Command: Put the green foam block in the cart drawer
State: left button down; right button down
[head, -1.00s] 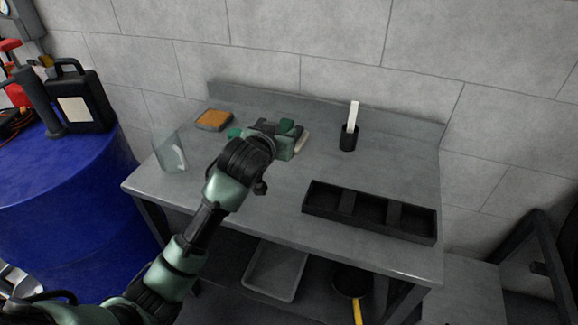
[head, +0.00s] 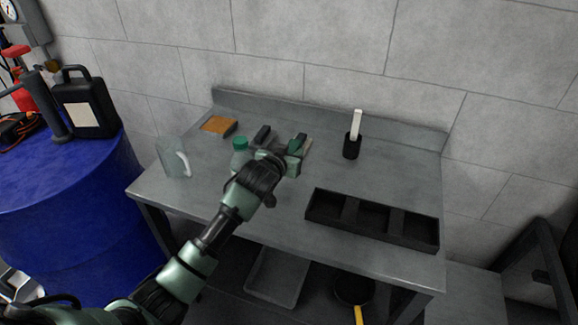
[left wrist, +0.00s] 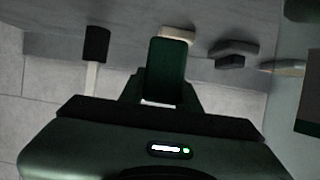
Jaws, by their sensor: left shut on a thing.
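The green foam block (head: 297,143) shows at the tip of my left arm, over the grey workbench. My left gripper (head: 291,156) is shut on it. In the left wrist view, the dark green block (left wrist: 165,72) stands out from the middle of the gripper, with the fingers partly hidden. I cannot tell for sure how far it is above the bench top. The cart drawer is not in view. My right gripper is not in view.
A blue drum (head: 70,185) stands left.

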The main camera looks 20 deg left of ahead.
pick_arm(q)
jog(key=shift+f, duration=2.55)
jog(key=shift+f, duration=0.35)
jog(key=c, duration=1)
grip_release()
jog(key=shift+r, duration=0.1)
jog(key=shift+r, duration=0.1)
